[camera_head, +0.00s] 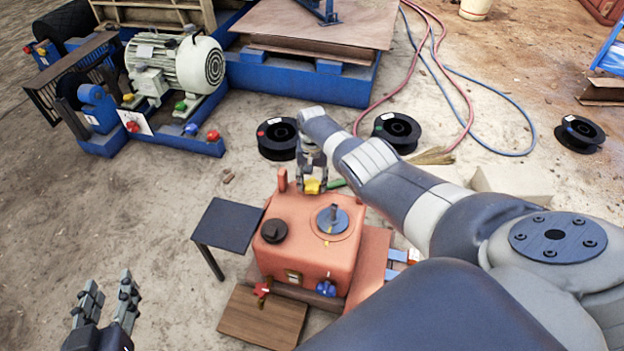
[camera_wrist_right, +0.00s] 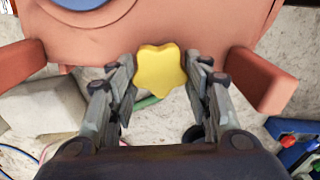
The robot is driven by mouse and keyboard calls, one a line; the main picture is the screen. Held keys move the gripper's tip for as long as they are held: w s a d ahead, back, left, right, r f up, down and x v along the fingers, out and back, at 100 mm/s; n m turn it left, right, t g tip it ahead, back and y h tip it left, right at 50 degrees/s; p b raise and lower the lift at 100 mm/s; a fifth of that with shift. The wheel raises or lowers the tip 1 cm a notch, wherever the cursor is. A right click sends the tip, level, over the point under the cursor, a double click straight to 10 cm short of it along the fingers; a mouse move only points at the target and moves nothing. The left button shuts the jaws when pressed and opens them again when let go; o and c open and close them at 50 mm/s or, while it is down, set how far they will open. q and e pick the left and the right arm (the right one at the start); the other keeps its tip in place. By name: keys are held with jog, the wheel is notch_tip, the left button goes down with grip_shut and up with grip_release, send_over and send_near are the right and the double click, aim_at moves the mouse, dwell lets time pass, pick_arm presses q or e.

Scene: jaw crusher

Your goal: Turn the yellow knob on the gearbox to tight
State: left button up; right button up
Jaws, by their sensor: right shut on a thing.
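The yellow knob (camera_head: 312,186) is at the far edge of the orange gearbox (camera_head: 310,262) in the head view. In the right wrist view the star-shaped yellow knob (camera_wrist_right: 160,71) sits between the fingers of my right gripper (camera_wrist_right: 163,85). My right gripper (camera_head: 312,183) is shut on the knob, reaching down to it from above. My left gripper (camera_head: 105,305) is open and empty at the lower left, away from the gearbox. The gearbox top carries a blue disc (camera_head: 333,219) and a black cap (camera_head: 273,231).
A dark small table (camera_head: 228,224) stands left of the gearbox, and a wooden board (camera_head: 262,317) lies in front. Black spools (camera_head: 397,132) and hoses (camera_head: 470,90) lie behind. A motor (camera_head: 175,62) on a blue frame stands at upper left. Bare ground lies to the left.

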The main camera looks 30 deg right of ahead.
aim_at(312, 183)
pick_arm(q)
jog(key=shift+s+f, duration=0.15)
jog(key=shift+f, duration=0.1)
pick_arm(e)
jog(key=shift+m, duration=0.5)
jog(key=o, duration=1.1)
jog(key=shift+c, duration=0.2)
pick_arm(q)
jog(key=shift+f, duration=0.1)
jog(key=shift+a, duration=0.1)
pick_arm(e)
jog(key=shift+r, duration=0.15)
notch_tip(312, 183, up, 12)
jog(key=shift+f, duration=0.25)
